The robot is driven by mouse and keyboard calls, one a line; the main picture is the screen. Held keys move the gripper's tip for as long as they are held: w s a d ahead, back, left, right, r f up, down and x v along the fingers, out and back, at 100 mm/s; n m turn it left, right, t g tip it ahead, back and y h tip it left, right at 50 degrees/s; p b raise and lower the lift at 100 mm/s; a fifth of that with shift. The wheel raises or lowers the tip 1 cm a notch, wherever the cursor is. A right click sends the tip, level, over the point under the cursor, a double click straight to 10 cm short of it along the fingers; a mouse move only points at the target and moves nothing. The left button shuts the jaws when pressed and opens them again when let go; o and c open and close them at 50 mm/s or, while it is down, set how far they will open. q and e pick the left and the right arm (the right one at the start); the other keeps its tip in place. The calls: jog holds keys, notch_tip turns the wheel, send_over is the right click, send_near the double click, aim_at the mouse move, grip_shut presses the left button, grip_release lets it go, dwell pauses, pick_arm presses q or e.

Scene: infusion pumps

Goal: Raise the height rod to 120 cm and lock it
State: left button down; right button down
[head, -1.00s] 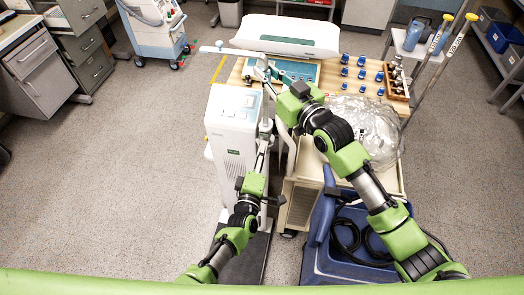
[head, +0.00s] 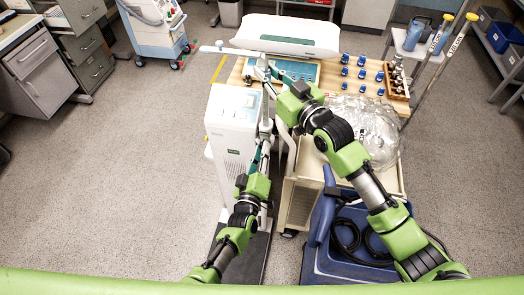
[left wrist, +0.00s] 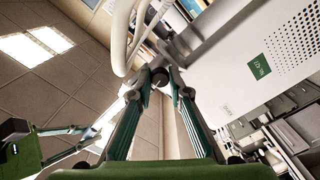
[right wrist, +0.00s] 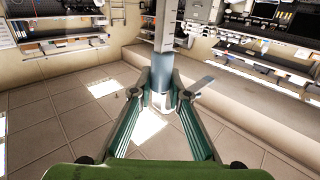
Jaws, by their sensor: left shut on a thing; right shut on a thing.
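The height rod (right wrist: 166,30) stands upright with scale marks on its upper part in the right wrist view. My right gripper (head: 262,72) is shut on the rod, its fingertips on both sides of a grey section. A small grey flat piece (right wrist: 201,84) sticks out right of the fingertips. A pale horizontal bar (head: 218,49) extends left near the rod's top. My left gripper (head: 264,152) is lower, beside the white scale body (head: 232,118). In the left wrist view it is shut on a small dark round knob (left wrist: 159,80). The rod's height reading is not legible.
A wooden-topped cart (head: 330,88) with blue-capped vials (head: 345,72) and a clear plastic bag (head: 370,130) stands to the right. A blue chair (head: 318,235) is in front of it. The floor at left is clear.

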dwell(0.3)
pick_arm(q)
jog(key=c, duration=1.9)
grip_release()
jog(key=s+a, duration=0.2)
jog(key=s, duration=0.9)
jog(key=shift+s+a, duration=0.15)
jog(key=shift+s, duration=0.25)
